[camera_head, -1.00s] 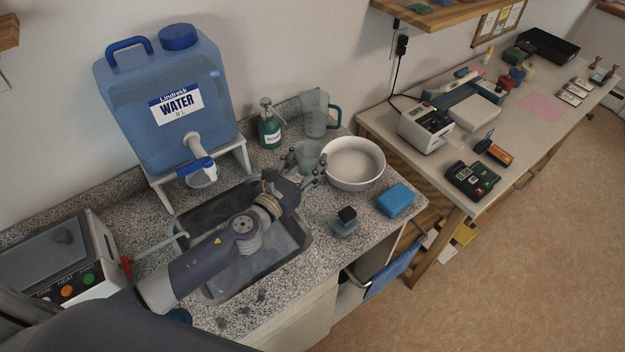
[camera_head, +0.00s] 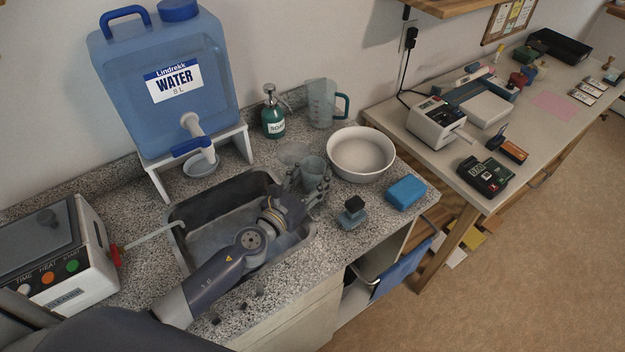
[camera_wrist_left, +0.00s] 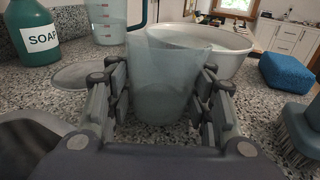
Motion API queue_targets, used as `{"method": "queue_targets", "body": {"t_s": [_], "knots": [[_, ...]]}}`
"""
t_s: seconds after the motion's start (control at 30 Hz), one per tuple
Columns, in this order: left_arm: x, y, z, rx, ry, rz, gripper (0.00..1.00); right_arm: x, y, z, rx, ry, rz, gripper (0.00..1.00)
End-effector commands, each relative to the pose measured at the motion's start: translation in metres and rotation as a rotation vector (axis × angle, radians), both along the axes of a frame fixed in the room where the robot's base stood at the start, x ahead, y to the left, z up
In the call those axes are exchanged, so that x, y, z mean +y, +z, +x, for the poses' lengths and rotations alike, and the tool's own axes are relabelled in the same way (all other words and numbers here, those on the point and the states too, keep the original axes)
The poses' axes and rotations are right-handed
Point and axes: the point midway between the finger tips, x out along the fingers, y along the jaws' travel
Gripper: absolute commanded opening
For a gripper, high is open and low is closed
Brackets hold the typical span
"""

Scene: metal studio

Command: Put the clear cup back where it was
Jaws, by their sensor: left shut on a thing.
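The clear cup (camera_head: 314,168) is upright between the fingers of my left gripper (camera_head: 308,182), which is shut on it. It stands out large in the left wrist view (camera_wrist_left: 165,80), with finger pads of the left gripper (camera_wrist_left: 160,105) on both its sides. The cup is between the sink's far right corner and the white bowl. I cannot tell whether its base touches the counter. A clear round disc (camera_head: 293,153) lies flat on the counter just left of and behind the cup. My right gripper is not in view.
A white bowl (camera_head: 361,154) stands close right of the cup. A green soap bottle (camera_head: 273,116) and a measuring jug (camera_head: 320,104) stand behind. A scrubbing brush (camera_head: 352,212) and a blue sponge (camera_head: 405,192) are at the right front. The sink (camera_head: 190,210) lies left.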

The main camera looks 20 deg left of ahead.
Motion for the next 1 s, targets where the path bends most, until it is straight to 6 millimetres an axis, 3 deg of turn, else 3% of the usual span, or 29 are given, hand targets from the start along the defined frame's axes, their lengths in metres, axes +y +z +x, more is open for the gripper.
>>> {"method": "queue_targets", "body": {"t_s": [0.27,0.3,0.4,0.83,1.0], "knots": [[0.0,-0.003,0.0,-0.001,0.0,0.0,0.18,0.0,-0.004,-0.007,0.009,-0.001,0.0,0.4],[0.0,-0.002,0.0,-0.001,0.0,0.0,0.52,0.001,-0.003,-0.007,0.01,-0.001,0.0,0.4],[0.0,-0.002,0.0,0.0,0.0,0.0,0.69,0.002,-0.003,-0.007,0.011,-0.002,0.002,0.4],[0.0,0.004,0.0,0.0,0.0,0.0,0.69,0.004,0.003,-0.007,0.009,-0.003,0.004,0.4],[0.007,0.0,-0.024,0.003,0.0,0.001,0.69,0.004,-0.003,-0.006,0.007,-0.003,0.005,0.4]]}}
